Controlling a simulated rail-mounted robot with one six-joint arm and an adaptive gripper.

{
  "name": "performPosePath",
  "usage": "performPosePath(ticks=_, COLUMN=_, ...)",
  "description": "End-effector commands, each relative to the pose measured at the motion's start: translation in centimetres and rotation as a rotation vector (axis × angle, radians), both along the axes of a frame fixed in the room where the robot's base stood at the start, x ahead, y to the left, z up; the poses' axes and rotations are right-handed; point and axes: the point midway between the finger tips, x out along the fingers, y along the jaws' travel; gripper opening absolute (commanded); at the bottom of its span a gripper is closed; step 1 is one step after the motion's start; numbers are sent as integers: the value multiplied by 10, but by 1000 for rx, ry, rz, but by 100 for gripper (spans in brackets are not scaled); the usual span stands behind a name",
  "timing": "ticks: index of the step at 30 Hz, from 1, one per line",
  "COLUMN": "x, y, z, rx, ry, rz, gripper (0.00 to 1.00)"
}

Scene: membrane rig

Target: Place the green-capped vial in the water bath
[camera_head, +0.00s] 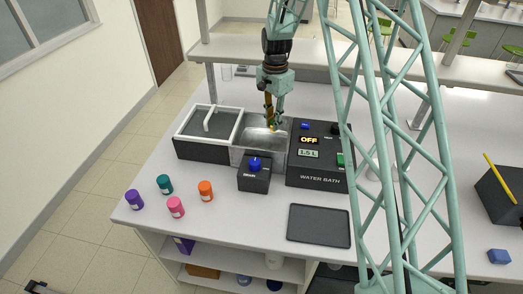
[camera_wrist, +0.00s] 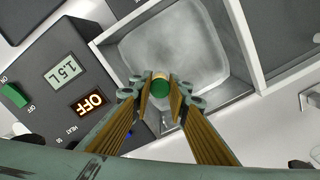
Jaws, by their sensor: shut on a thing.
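My gripper (camera_wrist: 160,99) is shut on the green-capped vial (camera_wrist: 159,88), with the green cap between the fingertips in the wrist view. In the head view my gripper (camera_head: 272,120) points down over the metal basin of the water bath (camera_head: 243,157). The basin (camera_wrist: 203,50) is open and grey inside. The vial is seen nearly end-on, so I cannot tell its height above the basin floor or whether it touches it. The water bath panel (camera_head: 316,178) reads OFF and 1.5 L.
A white-framed lid (camera_head: 183,134) lies on the left section. Purple (camera_head: 134,199), teal (camera_head: 164,184), pink (camera_head: 176,207) and orange (camera_head: 206,190) containers stand front left. A dark tray (camera_head: 319,226) lies in front. A shelf runs behind.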

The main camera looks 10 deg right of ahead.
Motion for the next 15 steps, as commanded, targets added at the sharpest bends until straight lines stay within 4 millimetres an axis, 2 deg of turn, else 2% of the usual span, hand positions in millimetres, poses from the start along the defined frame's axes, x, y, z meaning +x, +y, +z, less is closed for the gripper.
performPosePath(ticks=1, x=3, y=10, z=-1, rx=0, ry=0, rz=19, gripper=7)
performPosePath(ticks=6, x=10, y=32, z=-5, rx=0, ry=1, rz=65, gripper=7)
performPosePath(ticks=10, x=12, y=40, z=-7, rx=0, ry=0, rz=82, gripper=7)
performPosePath(ticks=15, x=12, y=40, z=-7, rx=0, ry=0, rz=82, gripper=7)
